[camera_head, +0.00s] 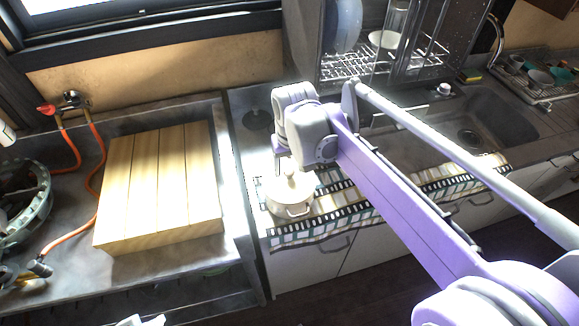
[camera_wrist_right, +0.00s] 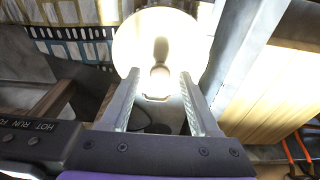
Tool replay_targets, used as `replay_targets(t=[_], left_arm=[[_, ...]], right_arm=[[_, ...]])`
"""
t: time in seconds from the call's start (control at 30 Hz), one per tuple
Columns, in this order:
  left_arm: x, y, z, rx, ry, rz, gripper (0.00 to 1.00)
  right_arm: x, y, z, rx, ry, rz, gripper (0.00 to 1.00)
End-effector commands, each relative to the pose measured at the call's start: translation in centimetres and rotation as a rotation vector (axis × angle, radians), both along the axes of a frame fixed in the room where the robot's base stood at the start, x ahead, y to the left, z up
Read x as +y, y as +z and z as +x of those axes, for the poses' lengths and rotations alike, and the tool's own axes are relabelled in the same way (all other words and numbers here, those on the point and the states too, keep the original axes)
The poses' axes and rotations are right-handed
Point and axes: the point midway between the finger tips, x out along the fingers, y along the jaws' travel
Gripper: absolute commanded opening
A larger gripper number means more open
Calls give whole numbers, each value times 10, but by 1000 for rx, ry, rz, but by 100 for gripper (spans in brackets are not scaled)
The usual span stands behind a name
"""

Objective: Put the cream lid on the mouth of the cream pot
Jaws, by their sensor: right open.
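The cream pot (camera_head: 291,209) stands on the striped cloth on the counter, below my right arm. The cream lid (camera_head: 290,187) lies over the pot's mouth with its knob up; I cannot tell whether it sits fully flush. In the right wrist view the lid (camera_wrist_right: 160,28) is a bright, overexposed disc with its knob near the middle. My right gripper (camera_wrist_right: 159,73) is open, its fingers on either side of the knob with gaps visible. In the head view the right wrist hides the far side of the lid. Only small white tips, apparently my left gripper (camera_head: 141,320), show at the bottom edge.
A slatted wooden board (camera_head: 160,185) lies on the left counter, beside orange hoses (camera_head: 90,165). A dish rack (camera_head: 350,65) stands behind my right arm. A sink (camera_head: 480,115) is at the right. The striped cloth (camera_head: 345,213) runs along the counter's front edge.

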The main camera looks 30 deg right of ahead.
Motion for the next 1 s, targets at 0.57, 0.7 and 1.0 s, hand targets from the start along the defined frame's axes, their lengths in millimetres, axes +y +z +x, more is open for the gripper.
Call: replay_targets(t=[0.57,0.7,1.0], left_arm=[[0,12,2,-5,0,0,34],[0,12,2,-5,0,0,34],[0,12,2,-5,0,0,34]], right_arm=[[3,104,-15,0,0,0,62],[8,103,-23,-13,11,-2,62],[48,-2,-103,-184,150,-24,62]])
